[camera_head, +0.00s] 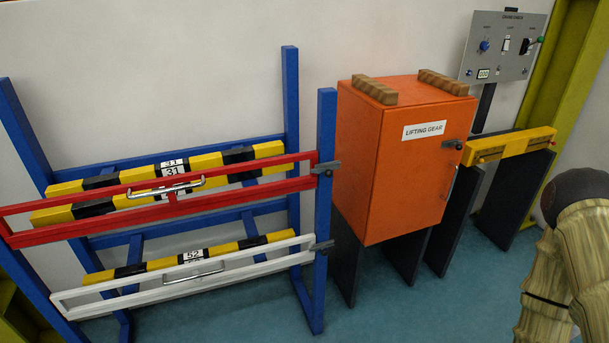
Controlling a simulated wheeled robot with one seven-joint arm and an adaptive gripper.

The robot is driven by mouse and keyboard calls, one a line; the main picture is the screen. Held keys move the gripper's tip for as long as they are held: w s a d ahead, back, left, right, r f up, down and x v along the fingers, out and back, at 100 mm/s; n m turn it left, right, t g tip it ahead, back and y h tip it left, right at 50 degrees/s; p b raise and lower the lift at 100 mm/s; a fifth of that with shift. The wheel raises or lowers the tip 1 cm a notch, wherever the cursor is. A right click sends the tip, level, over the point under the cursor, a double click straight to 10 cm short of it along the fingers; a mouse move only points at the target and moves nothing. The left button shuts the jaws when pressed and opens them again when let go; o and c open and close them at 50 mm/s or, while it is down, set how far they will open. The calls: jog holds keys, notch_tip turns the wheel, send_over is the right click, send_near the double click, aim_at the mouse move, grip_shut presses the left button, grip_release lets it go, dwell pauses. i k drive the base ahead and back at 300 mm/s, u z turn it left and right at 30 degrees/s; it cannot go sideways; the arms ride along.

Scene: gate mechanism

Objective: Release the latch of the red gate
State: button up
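The red gate (100,222) is a long red frame across the upper level of a blue rack, and it appears shut. A silver handle (167,189) is at its middle. Its dark grey latch (327,168) sits at the gate's right end, on the blue front post (326,120). Whether the latch is engaged is too small to tell. My gripper is not in view; a part that looks like my arm (570,265) shows at the lower right, well away from the latch.
A white gate (240,263) with a similar latch (322,246) is below. Yellow-black bars lie behind both gates. An orange cabinet (390,180) stands right of the rack, then a yellow bar (510,146) and a control panel (502,45). The blue-green floor in front is clear.

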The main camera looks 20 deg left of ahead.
aim_at(329, 173)
jog(key=u, duration=0.55)
jog(key=i, duration=1)
jog(key=z, duration=0.05)
